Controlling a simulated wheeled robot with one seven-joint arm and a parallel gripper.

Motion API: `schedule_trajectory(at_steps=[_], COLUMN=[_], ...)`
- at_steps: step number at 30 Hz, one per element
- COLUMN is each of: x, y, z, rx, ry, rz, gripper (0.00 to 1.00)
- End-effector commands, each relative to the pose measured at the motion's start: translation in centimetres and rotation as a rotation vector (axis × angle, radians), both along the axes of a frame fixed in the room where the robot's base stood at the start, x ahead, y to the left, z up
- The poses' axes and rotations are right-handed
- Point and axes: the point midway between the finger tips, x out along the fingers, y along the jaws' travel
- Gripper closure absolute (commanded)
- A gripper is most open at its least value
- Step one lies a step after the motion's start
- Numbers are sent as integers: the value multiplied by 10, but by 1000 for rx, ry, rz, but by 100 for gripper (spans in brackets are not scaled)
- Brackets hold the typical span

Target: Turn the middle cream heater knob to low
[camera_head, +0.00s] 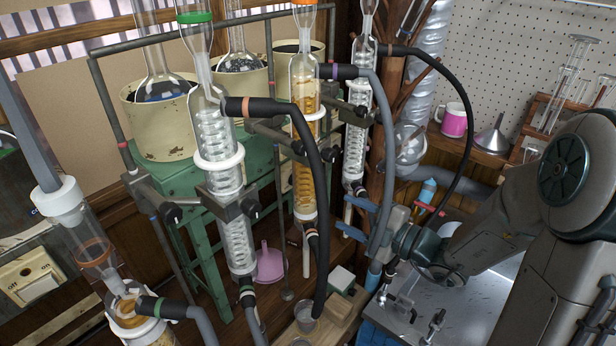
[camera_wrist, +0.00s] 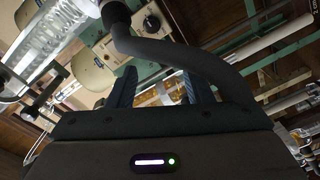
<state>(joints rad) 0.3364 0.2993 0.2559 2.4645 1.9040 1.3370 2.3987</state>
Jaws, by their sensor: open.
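Three cream heaters stand behind the glass columns in the head view: the left one (camera_head: 160,128), the middle one (camera_head: 257,82) and the right one (camera_head: 313,50). The middle one is partly hidden by glassware, and its knob cannot be made out there. In the wrist view, cream heater bodies (camera_wrist: 93,80) show beyond the fingers, tilted in the picture; which is the middle one I cannot tell. My gripper (camera_head: 346,215) is open and empty, pointing left beside the right-hand column, apart from the heaters. Its two blue fingers also show in the wrist view (camera_wrist: 157,78).
Glass condensers (camera_head: 221,160) and an orange-filled column (camera_head: 304,150) stand between my gripper and the heaters. Black and grey hoses (camera_head: 378,170) hang close to my gripper. A green stand (camera_head: 207,250) carries the left heater. Wooden blocks (camera_head: 340,305) lie below.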

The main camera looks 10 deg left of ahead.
Motion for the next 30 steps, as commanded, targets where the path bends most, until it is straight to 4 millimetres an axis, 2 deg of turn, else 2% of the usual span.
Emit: schedule_trajectory(at_steps=[4, 8, 21, 25, 30], x=[11, 18, 62, 72, 78], y=[-4, 8, 86, 101, 112], z=[-1, 0, 0, 0, 0], rx=[68, 76, 72, 72, 70], ry=[71, 77, 76, 74, 75], rz=[-48, -49, -46, -48, -49], gripper=[54, 54, 54, 54, 54])
